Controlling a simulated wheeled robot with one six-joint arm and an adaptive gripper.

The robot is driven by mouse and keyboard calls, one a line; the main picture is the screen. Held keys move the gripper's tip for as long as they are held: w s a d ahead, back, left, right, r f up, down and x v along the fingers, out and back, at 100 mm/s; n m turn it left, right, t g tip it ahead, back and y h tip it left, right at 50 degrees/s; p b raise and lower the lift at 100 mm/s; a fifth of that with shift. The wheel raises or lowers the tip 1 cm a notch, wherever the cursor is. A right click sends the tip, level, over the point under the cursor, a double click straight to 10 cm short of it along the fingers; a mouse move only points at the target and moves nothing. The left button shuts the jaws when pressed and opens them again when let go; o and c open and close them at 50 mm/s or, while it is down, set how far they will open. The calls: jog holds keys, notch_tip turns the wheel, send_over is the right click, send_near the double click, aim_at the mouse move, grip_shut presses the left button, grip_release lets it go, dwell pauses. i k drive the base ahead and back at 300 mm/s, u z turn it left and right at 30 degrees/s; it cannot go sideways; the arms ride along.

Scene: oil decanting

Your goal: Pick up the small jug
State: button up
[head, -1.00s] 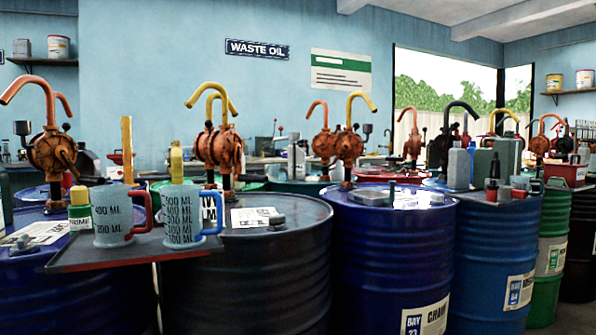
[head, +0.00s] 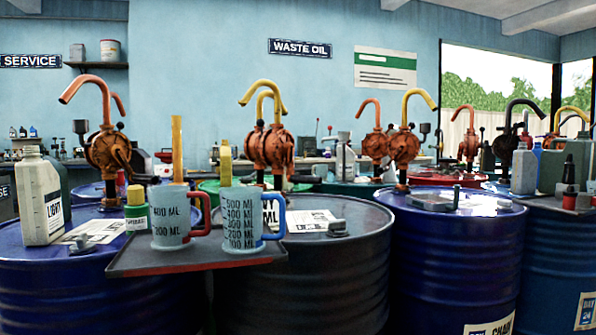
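Two grey graduated jugs stand upright side by side on a dark tray (head: 138,262) in the head view. The left jug (head: 169,222) has a red handle and widely spaced marks, with 200 and 400 ML readable. The right jug (head: 238,222) has a blue handle and closer marks from 100 to 500 ML. They look close in size, and I cannot tell for certain which is the small one. My gripper is not in view.
The tray sits between a blue drum (head: 60,285) and a black drum (head: 330,275). A white bottle (head: 40,198) and a green bottle with a yellow cap (head: 136,212) stand left of the jugs. Orange hand pumps (head: 108,150) rise behind. More drums stand at right.

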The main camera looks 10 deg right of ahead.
aim_at(241, 207)
jog(key=k, duration=0.5)
jog(key=u, duration=1.95)
jog(key=i, duration=1.45)
jog(key=z, duration=2.35)
